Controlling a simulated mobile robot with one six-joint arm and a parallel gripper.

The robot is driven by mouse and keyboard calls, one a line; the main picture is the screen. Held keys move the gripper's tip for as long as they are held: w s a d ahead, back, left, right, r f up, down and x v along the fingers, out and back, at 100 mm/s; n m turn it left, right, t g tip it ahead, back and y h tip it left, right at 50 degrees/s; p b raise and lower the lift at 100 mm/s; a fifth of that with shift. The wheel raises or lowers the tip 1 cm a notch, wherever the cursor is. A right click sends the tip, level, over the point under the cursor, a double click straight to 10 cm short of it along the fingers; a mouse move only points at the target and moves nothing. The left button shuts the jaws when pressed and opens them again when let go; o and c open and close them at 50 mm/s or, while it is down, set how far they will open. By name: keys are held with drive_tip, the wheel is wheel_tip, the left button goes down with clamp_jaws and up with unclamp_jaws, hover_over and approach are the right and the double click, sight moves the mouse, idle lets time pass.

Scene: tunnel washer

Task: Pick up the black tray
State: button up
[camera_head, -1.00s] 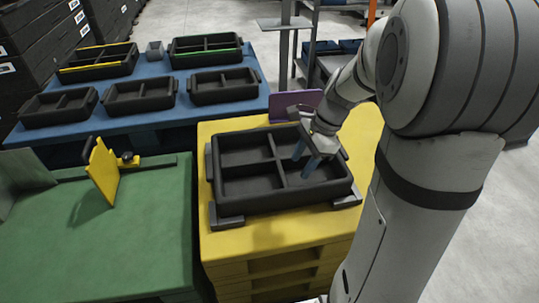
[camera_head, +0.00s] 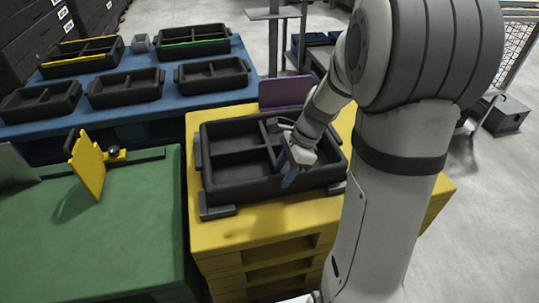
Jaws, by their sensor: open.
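A black tray (camera_head: 222,192) with four-way divided compartments sits on the yellow table (camera_head: 230,236), between dark corner brackets. My gripper (camera_head: 286,178) points down over the right half of the tray, near its middle divider. Its bluish fingers are open and hold nothing. From this view I cannot tell whether the fingertips touch the tray. My gripper and wrist hide part of the tray's right compartments.
A purple panel (camera_head: 286,92) stands behind the tray. Several other black trays, such as one at the back (camera_head: 195,41), rest on the blue table (camera_head: 147,108). A green table (camera_head: 110,225) with a yellow upright plate (camera_head: 87,167) is at the left.

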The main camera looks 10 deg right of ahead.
drive_tip(key=shift+c, duration=0.2)
clamp_jaws()
idle(0.4)
